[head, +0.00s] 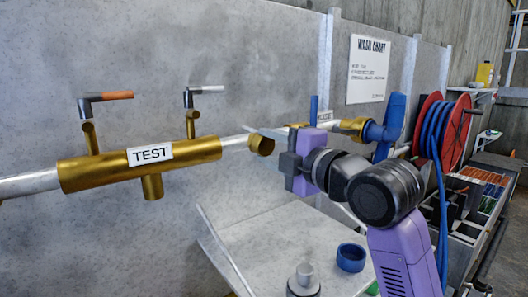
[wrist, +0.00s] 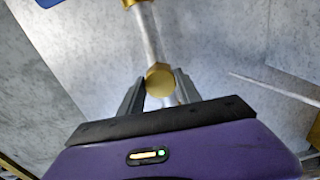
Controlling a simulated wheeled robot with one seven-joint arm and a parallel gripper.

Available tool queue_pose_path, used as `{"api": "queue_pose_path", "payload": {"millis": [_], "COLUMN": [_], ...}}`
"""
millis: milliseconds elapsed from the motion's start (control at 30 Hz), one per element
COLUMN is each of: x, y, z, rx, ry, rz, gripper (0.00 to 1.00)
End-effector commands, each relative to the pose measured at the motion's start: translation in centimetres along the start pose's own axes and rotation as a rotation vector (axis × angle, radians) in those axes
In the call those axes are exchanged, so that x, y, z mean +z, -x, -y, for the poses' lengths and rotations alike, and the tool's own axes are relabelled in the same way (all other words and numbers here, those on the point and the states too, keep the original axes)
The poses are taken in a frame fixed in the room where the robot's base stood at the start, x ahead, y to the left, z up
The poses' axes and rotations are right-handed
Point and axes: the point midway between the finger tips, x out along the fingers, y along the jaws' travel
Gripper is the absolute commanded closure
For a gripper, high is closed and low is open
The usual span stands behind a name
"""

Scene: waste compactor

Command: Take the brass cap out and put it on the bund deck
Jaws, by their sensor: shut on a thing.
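The brass cap (head: 262,146) is at my gripper's fingertips in the head view, close to the pipe that runs along the wall. In the wrist view the brass cap (wrist: 159,80) shows a six-sided face between the two grey fingers. My gripper (wrist: 158,92) is shut on it. In the head view my gripper (head: 272,140) reaches in from the right. I cannot tell whether the cap still touches the pipe. A pale grey deck (head: 245,243) lies below, probably the bund deck, partly hidden by my arm.
A blue ring (head: 351,257) and a grey cup-topped piece (head: 304,280) stand on the deck. The brass TEST pipe (head: 90,172) with two levers is at left. A blue valve fitting (head: 385,130) and a red hose reel (head: 450,135) are at right. The deck's left part is clear.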

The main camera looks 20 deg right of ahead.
Motion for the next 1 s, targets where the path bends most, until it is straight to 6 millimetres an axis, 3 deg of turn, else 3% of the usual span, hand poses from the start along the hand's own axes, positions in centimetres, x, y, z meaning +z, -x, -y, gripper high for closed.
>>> {"api": "queue_pose_path", "payload": {"millis": [300,667,700,800,1000], "x": [0.17,0.16,0.16,0.13,0.06], "y": [0.10,0.09,0.09,0.08,0.05], "z": [-0.01,-0.24,-0.24,-0.19,-0.10], "rx": [0.006,0.004,0.004,0.003,0.001], "ry": [0.245,0.292,0.292,0.292,0.291], "rz": [0.004,0.004,0.004,0.003,0.002], "gripper": [1.00,1.00,0.54,0.34,0.34]}}
